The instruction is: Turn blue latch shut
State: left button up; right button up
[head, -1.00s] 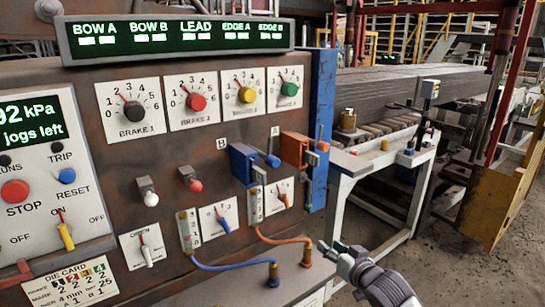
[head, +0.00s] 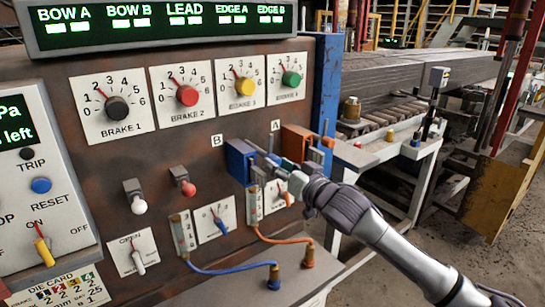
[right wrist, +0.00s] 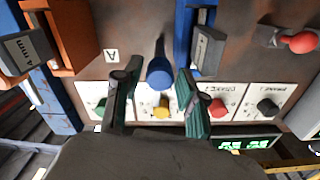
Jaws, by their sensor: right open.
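The blue latch B is a blue block (head: 238,161) on the rusty panel in the head view. In the right wrist view, which is upside down, its blue rail (right wrist: 183,40) and a blue round-ended handle (right wrist: 159,72) show. My right gripper (head: 268,163) is at the latch, reaching in from the right and hiding much of its handle in the head view. In the wrist view the right gripper (right wrist: 158,92) is open, with one finger on each side of the blue handle. Contact cannot be told. My left gripper is not in view.
The orange latch A (head: 296,142) sits just right of the blue one. Brake dials (head: 187,95) are above. White (head: 138,203) and red (head: 187,187) knobs are to the left. Blue (head: 232,268) and orange (head: 285,240) hoses hang below. A white bench (head: 385,152) stands at right.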

jog(key=shift+x, duration=1)
jog(key=shift+w+a, duration=0.25)
jog(key=shift+w, duration=0.1)
grip_shut()
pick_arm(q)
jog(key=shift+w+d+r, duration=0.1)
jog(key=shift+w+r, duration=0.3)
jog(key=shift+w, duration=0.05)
